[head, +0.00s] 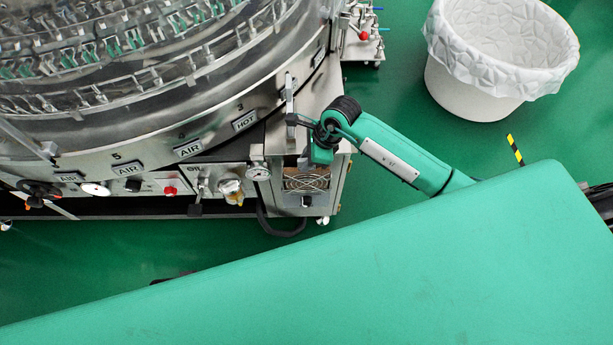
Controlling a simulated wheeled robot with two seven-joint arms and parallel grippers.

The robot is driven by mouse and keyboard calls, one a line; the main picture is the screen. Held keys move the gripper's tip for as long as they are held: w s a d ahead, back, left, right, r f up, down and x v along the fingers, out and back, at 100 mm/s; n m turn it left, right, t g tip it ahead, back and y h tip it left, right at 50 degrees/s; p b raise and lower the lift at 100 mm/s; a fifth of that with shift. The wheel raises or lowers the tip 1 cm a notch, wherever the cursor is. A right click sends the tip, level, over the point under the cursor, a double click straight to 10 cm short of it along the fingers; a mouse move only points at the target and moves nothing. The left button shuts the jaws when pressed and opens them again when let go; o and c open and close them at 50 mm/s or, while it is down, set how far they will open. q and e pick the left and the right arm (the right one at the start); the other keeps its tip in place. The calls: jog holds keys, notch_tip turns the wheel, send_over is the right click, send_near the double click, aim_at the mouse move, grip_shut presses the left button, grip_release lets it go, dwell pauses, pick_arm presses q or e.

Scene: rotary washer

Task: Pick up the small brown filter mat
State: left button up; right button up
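A small brown mat-like piece (306,183) shows behind a wire grid in an open-fronted metal box at the right end of the washer's front; I take it to be the filter mat. My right gripper (305,158) is at the top of this box, just above the brown piece. My wrist and arm hide part of the box's upper side. The fingers are small and dark here, and I cannot tell whether they are open or touch anything. My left gripper is not in view.
The round steel washer (190,150) fills the upper left, with gauges and knobs along its front. A black hose (281,231) loops below the box. A white lined bin (470,98) stands at the upper right. Green floor between is clear.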

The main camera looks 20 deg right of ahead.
jog(key=shift+f, duration=0.2)
grip_shut()
jog(key=shift+r, duration=0.15)
